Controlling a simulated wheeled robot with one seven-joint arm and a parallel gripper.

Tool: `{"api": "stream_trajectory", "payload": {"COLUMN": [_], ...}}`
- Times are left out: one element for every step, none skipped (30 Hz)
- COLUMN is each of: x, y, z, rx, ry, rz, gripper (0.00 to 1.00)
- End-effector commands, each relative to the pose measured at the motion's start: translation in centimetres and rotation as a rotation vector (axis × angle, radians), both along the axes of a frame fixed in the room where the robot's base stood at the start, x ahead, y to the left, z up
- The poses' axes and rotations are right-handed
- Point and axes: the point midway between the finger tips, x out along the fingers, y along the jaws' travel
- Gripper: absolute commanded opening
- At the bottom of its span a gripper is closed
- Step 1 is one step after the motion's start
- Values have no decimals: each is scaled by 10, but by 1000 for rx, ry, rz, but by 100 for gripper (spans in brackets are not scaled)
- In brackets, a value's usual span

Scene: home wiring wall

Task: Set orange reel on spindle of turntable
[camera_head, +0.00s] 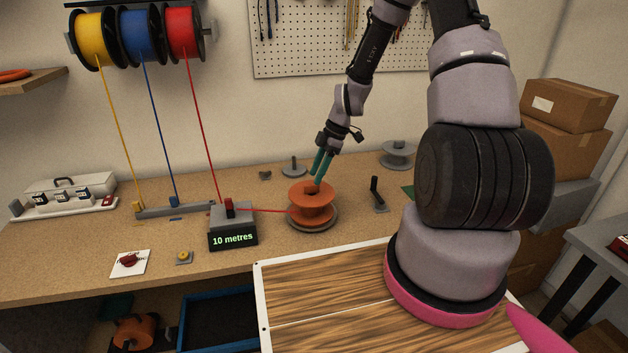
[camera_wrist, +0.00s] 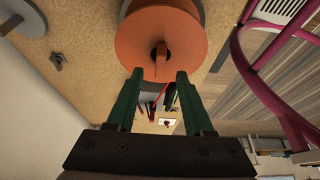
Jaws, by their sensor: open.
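The orange reel (camera_head: 313,200) sits on the grey turntable (camera_head: 327,221) on the workbench, with its flanges looking level. A red wire runs to it from the meter box on the left. The spindle is hidden inside the reel. My gripper (camera_head: 318,170) is just above the reel's top, its green fingers pointing down. In the wrist view the reel (camera_wrist: 143,47) fills the top, with a small orange knob (camera_wrist: 161,55) at its centre. My open fingers (camera_wrist: 155,80) reach over the reel's edge with a gap between them, holding nothing.
A meter box (camera_head: 232,222) reading "10 metres" stands left of the turntable. A black crank handle (camera_head: 377,192) is to the right. Yellow, blue and red spools (camera_head: 140,33) hang on the wall.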

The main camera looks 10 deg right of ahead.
Motion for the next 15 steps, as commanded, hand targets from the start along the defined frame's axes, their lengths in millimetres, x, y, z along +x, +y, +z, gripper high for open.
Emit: {"api": "stream_trajectory", "payload": {"x": [1, 1, 1, 1, 1, 1, 1, 1, 1, 1, 1, 0, 0, 0, 0], "y": [-5, -8, -11, -13, -16, -18, -20, -21, -23, -25, -26, -27, -28, -28, -29], "z": [12, 18, 25, 31, 36, 43, 47, 52, 56, 59, 62, 65, 67, 68, 69], "rx": [-1, -1, -2, -1, -1, -1, -2, -1, 0, 0, 0, -1, -1, 0, 0], "ry": [-5, -4, -4, -3, -4, -3, -4, -3, -2, -2, -1, -1, -1, -1, -1], "rz": [-3, -4, -4, -2, -3, -3, -2, -2, -2, -2, -2, -2, -2, -1, -1], "gripper": [52, 52, 52, 52, 52, 52, 52, 52, 52, 52, 52, 52, 52, 52, 52]}}
